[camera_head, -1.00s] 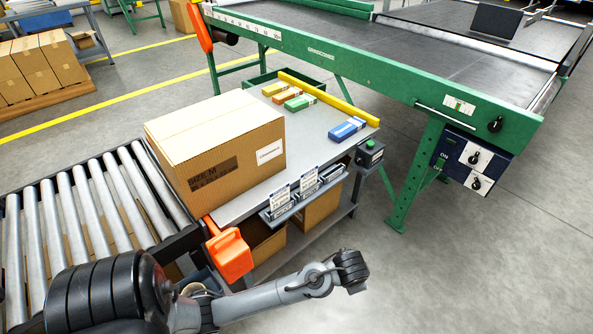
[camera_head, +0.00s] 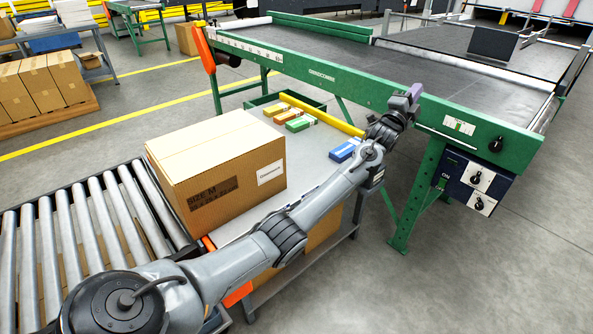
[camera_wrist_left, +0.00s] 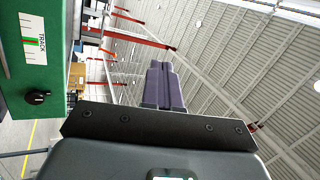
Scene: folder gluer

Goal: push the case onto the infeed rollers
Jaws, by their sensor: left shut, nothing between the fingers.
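The case (camera_head: 222,170) is a closed brown cardboard box marked SIZE M, standing upright on the left end of the grey packing table (camera_head: 320,150). The infeed rollers (camera_head: 88,225) are a grey metal roller conveyor just left of the case. My left arm reaches across the table's front side. My left gripper (camera_head: 414,93) is raised beyond the table's right end, near the green machine, well apart from the case. In the left wrist view its purple fingers (camera_wrist_left: 163,85) are together with nothing between them. My right gripper is not in view.
The green folder gluer (camera_head: 350,85) stands behind and right of the table, with a dark control box (camera_head: 475,180). Small coloured cartons (camera_head: 298,123) lie by a yellow bar (camera_head: 322,113) at the table's back. An orange part (camera_head: 237,293) hangs at the front left.

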